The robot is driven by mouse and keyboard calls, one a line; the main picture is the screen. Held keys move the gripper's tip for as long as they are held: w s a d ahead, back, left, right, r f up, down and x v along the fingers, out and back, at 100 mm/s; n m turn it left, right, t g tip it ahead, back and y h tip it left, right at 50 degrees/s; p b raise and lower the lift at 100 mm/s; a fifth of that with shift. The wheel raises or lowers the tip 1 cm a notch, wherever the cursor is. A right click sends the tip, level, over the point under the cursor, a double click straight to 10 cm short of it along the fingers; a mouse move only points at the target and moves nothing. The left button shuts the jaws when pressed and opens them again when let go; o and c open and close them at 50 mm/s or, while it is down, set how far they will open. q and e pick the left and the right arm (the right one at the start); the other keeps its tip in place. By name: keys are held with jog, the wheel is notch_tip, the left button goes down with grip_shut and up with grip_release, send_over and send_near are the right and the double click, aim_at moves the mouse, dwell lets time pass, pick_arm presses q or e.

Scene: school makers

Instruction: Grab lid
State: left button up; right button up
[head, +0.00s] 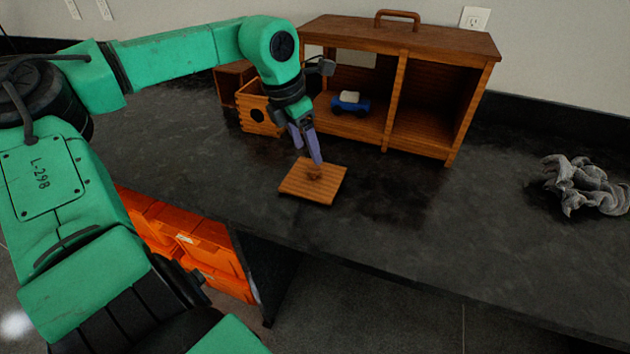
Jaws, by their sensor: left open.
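The lid is a flat square wooden plate (309,188) with a small round knob (314,173) on top. It lies on the dark countertop near its front edge, in the middle of the head view. My left gripper (316,160) points down right at the knob, with its purple fingers open. A small open wooden box (258,115) with a dark round hole stands behind, left of the gripper and partly hidden by my arm. My right gripper is not in view.
A wooden cabinet (403,85) with a top handle and two open compartments stands behind. A blue toy car (350,104) sits in its left compartment. A grey crumpled object (583,186) lies at the right. Orange bins (205,250) are below the counter. The front right countertop is clear.

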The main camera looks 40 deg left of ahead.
aim_at(313, 168)
pick_arm(q)
jog(key=x, duration=0.6)
jog(key=shift+f, duration=0.35)
jog(key=shift+r, duration=0.1)
grip_shut()
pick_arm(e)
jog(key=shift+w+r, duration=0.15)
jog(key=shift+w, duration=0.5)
